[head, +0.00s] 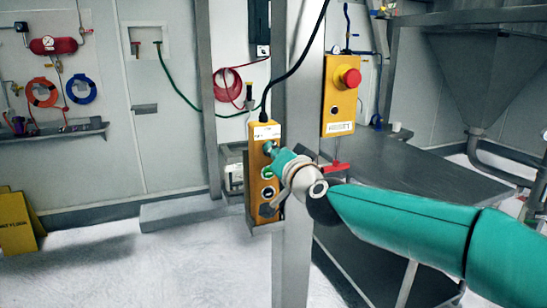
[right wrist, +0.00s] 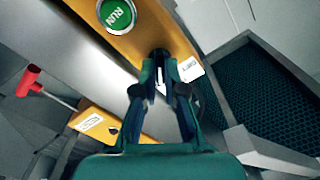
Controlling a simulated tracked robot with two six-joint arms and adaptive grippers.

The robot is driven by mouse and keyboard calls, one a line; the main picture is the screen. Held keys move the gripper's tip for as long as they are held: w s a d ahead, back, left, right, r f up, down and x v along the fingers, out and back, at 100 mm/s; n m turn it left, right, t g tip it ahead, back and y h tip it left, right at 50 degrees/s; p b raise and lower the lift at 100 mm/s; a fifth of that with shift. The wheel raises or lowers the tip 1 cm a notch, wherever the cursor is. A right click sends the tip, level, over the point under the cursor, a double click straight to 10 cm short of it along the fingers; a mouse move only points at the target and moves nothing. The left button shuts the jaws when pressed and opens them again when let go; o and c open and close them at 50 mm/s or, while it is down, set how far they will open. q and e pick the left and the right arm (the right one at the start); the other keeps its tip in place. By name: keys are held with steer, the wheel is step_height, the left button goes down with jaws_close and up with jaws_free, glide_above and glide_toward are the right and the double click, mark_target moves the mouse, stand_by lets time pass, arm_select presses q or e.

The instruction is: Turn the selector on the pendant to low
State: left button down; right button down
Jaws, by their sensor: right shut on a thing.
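The yellow pendant (head: 262,205) hangs upright on a black cable in front of a grey post in the head view. It fills the top of the right wrist view (right wrist: 145,30), with its green RUN button (right wrist: 117,13). My right gripper (head: 270,150) reaches the pendant's upper part from the right. Its fingers (right wrist: 160,65) are shut on a dark selector knob (right wrist: 159,53) between the RUN button and a white label (right wrist: 190,69). The fingers cover most of the knob, so I cannot tell its setting. My left gripper is out of view.
A yellow box (head: 332,112) with a red mushroom button (head: 351,78) is fixed right of the grey post (head: 293,120). A grey table (head: 420,178) stands behind my right arm. The floor (head: 130,270) at the left is mostly clear, with a yellow sign (head: 15,225).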

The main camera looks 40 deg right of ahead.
steer(key=shift+f+m, duration=0.2)
steer(key=shift+m, duration=0.6)
steer(key=c, duration=1.2)
jaws_free()
steer(key=shift+c, duration=0.2)
steer(key=shift+r, duration=0.1)
steer(key=v, duration=1.2)
